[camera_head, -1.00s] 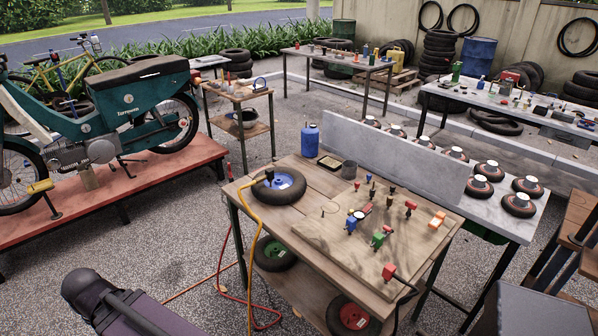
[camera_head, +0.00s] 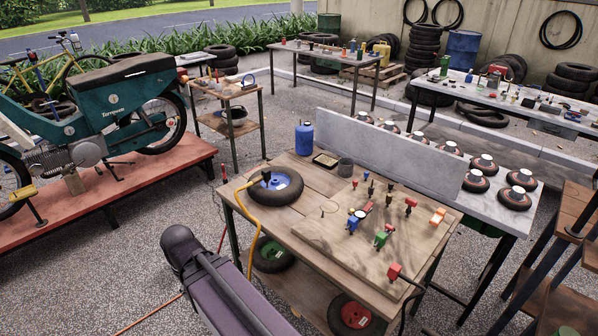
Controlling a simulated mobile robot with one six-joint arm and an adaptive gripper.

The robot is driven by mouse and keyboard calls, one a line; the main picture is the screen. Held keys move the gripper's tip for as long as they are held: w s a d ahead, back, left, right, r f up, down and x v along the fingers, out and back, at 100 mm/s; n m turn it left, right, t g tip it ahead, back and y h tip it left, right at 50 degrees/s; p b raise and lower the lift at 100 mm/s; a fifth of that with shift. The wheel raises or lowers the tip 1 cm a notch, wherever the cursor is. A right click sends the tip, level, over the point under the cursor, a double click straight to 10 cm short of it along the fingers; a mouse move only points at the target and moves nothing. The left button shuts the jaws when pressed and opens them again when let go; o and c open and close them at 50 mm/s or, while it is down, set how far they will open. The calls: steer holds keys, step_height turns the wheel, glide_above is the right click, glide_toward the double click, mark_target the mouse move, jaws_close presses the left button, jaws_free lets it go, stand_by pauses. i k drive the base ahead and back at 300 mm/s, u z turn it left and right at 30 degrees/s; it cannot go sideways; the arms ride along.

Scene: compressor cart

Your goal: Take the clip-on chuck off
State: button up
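A small wheel with a black tyre and blue hub (camera_head: 287,183) lies flat on the left end of the wooden workbench (camera_head: 300,218). A small black piece that looks like the clip-on chuck (camera_head: 266,177) sits at the left side of the hub, with a yellow hose (camera_head: 240,190) running from it over the tyre and down off the bench edge. Whether it is clamped on the valve is too small to tell. A dark purple and black part of my arm shows at the bottom, left of and in front of the bench. My gripper is not in view.
A raised board (camera_head: 345,217) on the bench holds several small coloured fittings. A teal moped (camera_head: 110,105) stands on a red platform at left. Gravel floor lies open before the bench.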

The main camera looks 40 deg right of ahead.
mark_target(267, 173)
steer(key=z, duration=1.05)
steer(key=k, duration=1)
steer(key=u, duration=0.05)
steer(key=i, duration=0.9)
